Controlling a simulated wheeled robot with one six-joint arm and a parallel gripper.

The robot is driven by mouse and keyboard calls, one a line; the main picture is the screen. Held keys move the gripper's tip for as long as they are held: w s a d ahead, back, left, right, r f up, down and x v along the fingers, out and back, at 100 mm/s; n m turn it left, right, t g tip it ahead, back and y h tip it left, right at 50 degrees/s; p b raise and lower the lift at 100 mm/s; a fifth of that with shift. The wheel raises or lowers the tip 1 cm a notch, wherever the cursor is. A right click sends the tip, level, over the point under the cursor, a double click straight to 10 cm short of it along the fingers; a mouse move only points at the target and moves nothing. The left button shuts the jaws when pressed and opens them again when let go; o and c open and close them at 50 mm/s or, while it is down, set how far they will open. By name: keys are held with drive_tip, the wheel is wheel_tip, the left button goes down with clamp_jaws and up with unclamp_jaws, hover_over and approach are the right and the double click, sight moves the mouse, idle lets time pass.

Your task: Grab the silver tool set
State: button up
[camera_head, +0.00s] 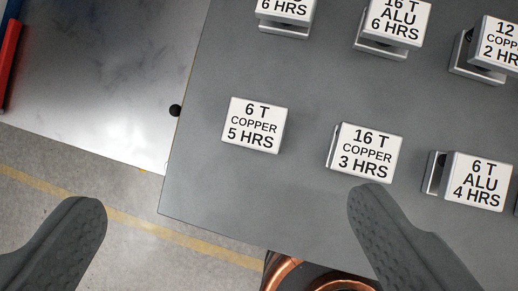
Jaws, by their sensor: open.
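My gripper (225,202) is open, with one dark finger at the lower left and the other at the lower right. Nothing is between the fingers. I cannot clearly make out a silver tool set in this view. Several white-labelled blocks on silver metal holders stand on a grey panel (215,190). They include "6 T COPPER 5 HRS" (254,125), "16 T COPPER 3 HRS" (369,152), and "6 T ALU 4 HRS" (479,181). The right fingertip shows just below the "16 T COPPER 3 HRS" block; I cannot tell the height between them.
More labelled blocks, such as "16 T ALU 6 HRS" (398,18), line the top edge. A shiny metal surface (95,85) lies left of the panel, with a red bar (10,55) at its far left. A copper coil (283,272) shows below the panel. The floor has a yellow line.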

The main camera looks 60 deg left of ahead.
sight(253, 124)
drive_tip(key=w+f+m+g, duration=0.35)
drive_tip(key=w+g, duration=0.25)
drive_tip(key=w, duration=0.2)
drive_tip(key=shift+n, duration=0.45)
drive_tip(key=f, duration=1.2)
drive_tip(key=shift+s, duration=0.25)
drive_tip(key=shift+s+d+f, duration=0.1)
drive_tip(key=shift+s+f, duration=0.05)
drive_tip(key=shift+f, duration=1.2)
drive_tip(key=shift+s+f, duration=0.15)
drive_tip(key=shift+f, duration=1.2)
drive_tip(key=c, duration=1.4)
